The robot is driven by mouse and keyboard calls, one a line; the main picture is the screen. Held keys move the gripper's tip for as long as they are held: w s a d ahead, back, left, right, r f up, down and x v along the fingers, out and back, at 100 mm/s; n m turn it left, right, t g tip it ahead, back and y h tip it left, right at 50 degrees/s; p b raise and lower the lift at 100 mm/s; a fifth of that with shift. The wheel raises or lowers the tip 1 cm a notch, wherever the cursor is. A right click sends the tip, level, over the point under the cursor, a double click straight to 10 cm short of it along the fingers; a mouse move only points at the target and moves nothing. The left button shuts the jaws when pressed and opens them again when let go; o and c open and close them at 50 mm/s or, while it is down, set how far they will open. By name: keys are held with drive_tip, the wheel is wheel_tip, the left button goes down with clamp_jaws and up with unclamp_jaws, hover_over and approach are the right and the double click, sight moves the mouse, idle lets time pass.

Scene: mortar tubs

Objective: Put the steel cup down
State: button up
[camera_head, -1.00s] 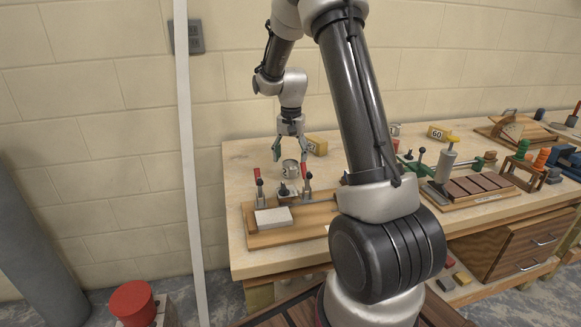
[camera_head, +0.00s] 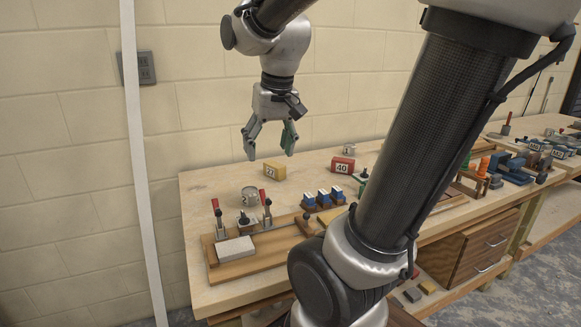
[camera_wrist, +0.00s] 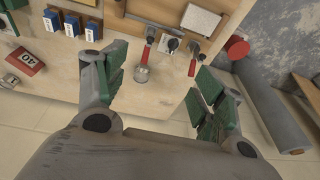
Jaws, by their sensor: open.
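The steel cup (camera_head: 250,196) stands upright on the wooden bench, just behind the clamp board. It also shows in the wrist view (camera_wrist: 141,74), between and beyond my fingers. My gripper (camera_head: 271,152) is open and empty, fingers pointing down, raised above the bench and apart from the cup. In the wrist view both green-padded fingers of my gripper (camera_wrist: 158,88) are spread wide.
The clamp board (camera_head: 285,240) with red-handled clamps and a pale block (camera_head: 236,249) lies in front of the cup. A yellow block (camera_head: 274,171), a red block marked 40 (camera_head: 343,164) and several blue-and-white blocks (camera_head: 323,197) stand nearby. Bare bench (camera_head: 197,187) lies left of the cup.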

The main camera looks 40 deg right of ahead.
drive_tip(key=s+a+f+n+t, duration=0.1)
drive_tip(key=s+n, duration=0.1)
drive_tip(key=s, duration=0.7)
drive_tip(key=shift+s+a+f+n, duration=0.15)
drive_tip(key=shift+s+f+n, duration=0.1)
drive_tip(key=shift+s+n, duration=0.15)
idle(0.5)
